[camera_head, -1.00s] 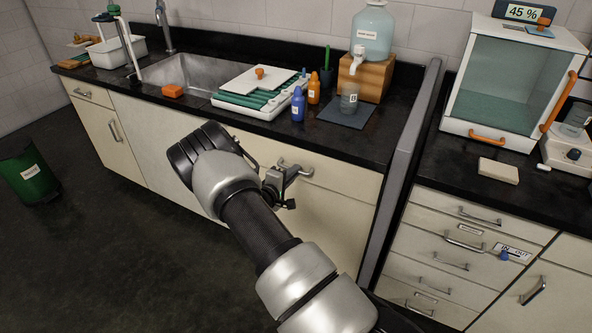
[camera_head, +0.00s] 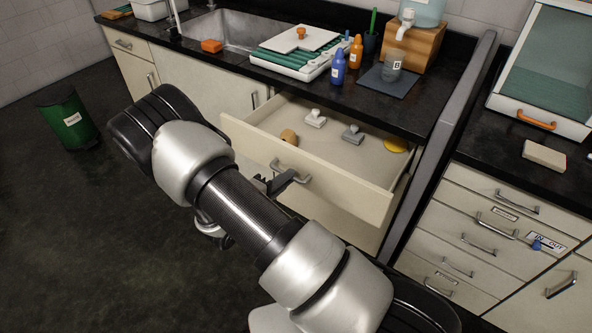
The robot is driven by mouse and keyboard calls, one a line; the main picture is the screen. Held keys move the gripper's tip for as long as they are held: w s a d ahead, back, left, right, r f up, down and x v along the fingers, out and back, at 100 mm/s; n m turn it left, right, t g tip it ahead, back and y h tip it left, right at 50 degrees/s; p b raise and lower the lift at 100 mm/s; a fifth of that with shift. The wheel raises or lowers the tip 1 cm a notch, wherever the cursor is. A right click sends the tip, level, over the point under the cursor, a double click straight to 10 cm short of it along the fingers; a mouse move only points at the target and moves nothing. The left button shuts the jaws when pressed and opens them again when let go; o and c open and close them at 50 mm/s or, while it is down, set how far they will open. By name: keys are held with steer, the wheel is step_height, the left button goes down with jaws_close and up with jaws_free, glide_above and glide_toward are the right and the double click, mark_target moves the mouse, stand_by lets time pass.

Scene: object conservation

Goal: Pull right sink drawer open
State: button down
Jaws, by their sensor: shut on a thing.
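The right sink drawer (camera_head: 345,188) stands pulled well out from the cabinet below the black counter, right of the sink. Inside it lie a tan rounded item (camera_head: 289,137), a white stamp-like item (camera_head: 315,118), a grey stamp-like item (camera_head: 352,134) and a yellow round item (camera_head: 396,146). Its metal handle (camera_head: 291,170) is on the front panel. My gripper (camera_head: 284,180) is at the handle and shut on it.
Bottles, a green-slotted tray (camera_head: 290,62) and a wooden stand (camera_head: 412,46) are on the counter. A grey post (camera_head: 452,125) rises right of the drawer. A green bin (camera_head: 68,118) stands on open floor at left.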

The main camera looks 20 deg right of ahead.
steer(key=shift+v, duration=0.8)
steer(key=shift+a+f, duration=0.1)
steer(key=shift+f, duration=0.05)
steer(key=c, duration=1.8)
jaws_free()
steer(key=shift+c, duration=0.2)
steer(key=v, duration=1.7)
steer(key=shift+a+p, duration=0.15)
steer(key=shift+p, duration=0.2)
steer(key=shift+s, duration=0.1)
